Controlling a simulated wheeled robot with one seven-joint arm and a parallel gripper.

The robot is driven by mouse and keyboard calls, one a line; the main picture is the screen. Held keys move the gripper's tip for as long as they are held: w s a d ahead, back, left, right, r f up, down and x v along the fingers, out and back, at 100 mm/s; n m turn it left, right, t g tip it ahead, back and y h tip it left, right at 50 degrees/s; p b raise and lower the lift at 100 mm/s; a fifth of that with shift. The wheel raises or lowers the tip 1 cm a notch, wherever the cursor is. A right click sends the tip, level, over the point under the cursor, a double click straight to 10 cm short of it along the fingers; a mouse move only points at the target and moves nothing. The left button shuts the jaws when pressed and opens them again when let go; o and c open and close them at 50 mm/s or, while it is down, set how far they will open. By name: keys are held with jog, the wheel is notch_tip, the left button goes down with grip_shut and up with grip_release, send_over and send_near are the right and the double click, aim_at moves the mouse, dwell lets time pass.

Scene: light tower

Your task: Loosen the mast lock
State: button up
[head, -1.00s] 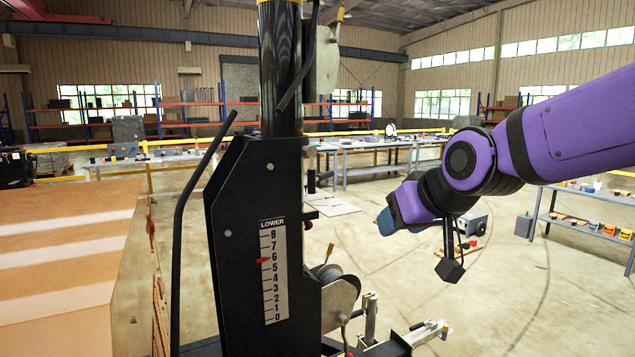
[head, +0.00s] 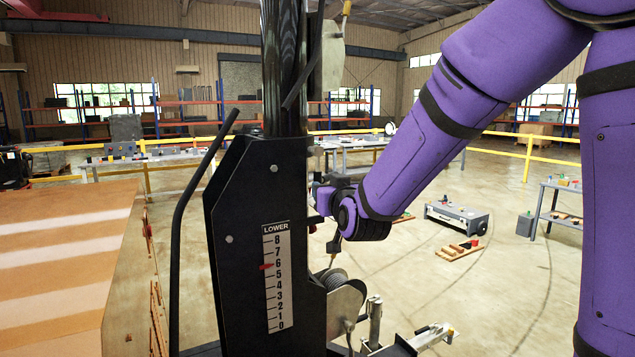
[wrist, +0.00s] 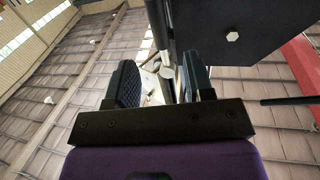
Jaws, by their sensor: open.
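The light tower's black mast housing (head: 255,215) stands upright left of centre in the head view, with the dark mast tube (head: 284,70) rising from it. My arm reaches from the upper right to the housing's right side; its fingers are mostly hidden there. In the wrist view my gripper (wrist: 160,80) is open, with two dark padded fingers apart. A pale metal rod with a short round end (wrist: 167,68) shows in the gap between them, beyond the fingertips or between them; I cannot tell. It may be the mast lock. The black plate with a hex bolt (wrist: 232,36) is close on the right.
A winch drum (head: 345,305) sits low on the housing's right side, below my wrist. A bent black bar (head: 178,240) runs along its left. An orange-and-white striped box (head: 60,260) stands at left. Open floor and a grey case (head: 457,217) lie at right.

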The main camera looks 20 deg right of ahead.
aim_at(318, 171)
jog(key=w, duration=0.8)
jog(key=shift+w, duration=0.4)
grip_shut()
